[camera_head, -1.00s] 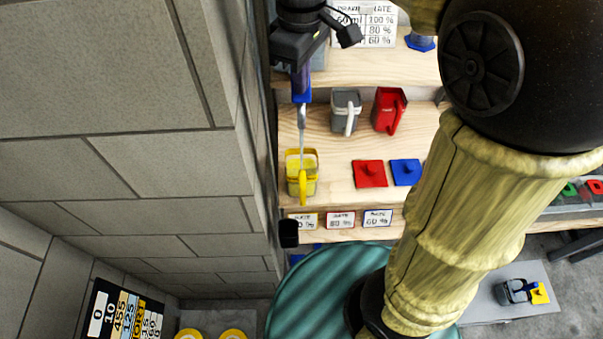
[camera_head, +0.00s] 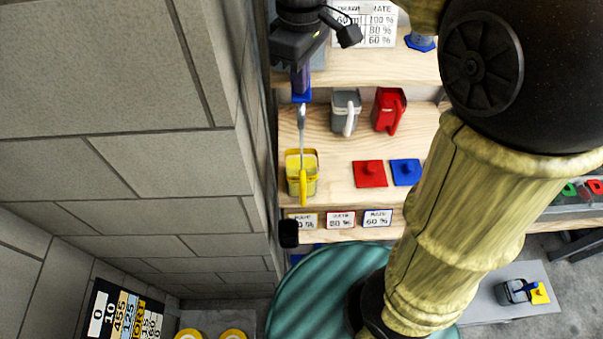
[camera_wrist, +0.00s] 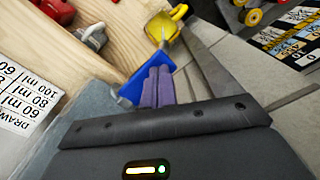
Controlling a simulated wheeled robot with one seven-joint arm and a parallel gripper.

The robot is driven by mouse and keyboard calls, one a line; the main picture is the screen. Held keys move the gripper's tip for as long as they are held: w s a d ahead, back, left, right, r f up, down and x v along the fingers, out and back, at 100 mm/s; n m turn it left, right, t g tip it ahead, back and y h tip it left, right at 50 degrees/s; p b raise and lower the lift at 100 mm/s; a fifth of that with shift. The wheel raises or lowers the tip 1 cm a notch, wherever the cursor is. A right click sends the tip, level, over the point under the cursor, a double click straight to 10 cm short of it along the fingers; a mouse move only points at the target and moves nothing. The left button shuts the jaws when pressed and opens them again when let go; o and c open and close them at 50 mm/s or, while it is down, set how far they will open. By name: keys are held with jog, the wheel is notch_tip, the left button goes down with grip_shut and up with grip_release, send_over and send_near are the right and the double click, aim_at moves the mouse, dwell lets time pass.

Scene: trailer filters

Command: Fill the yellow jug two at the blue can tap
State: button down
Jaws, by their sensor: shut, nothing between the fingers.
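The yellow jug (camera_head: 301,175) stands upright at the left end of the lower wooden shelf, its handle toward me. It also shows at the top of the wrist view (camera_wrist: 166,26). A thin pale stream (camera_head: 301,128) runs down from below the blue tap piece (camera_head: 302,97) into the jug. The jug's fill level is not clear. My gripper (camera_head: 301,80) is shut and empty above the jug. Its purple fingers (camera_wrist: 158,88) are at the blue tap piece (camera_wrist: 130,88) in the wrist view and seem to touch it. The can is mostly hidden behind my gripper.
A grey jug (camera_head: 345,110) and a red jug (camera_head: 389,109) stand to the right. Red (camera_head: 369,174) and blue (camera_head: 405,172) lids lie in front. A block wall (camera_head: 190,180) is close on the left. A green round drum top (camera_head: 325,290) is below the shelf.

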dwell(0.4)
notch_tip(320, 180, up, 4)
jog(key=p, duration=0.3)
jog(key=shift+f, duration=0.2)
jog(key=shift+p, duration=0.3)
notch_tip(320, 180, up, 5)
jog(key=p, duration=0.4)
jog(key=shift+f, duration=0.1)
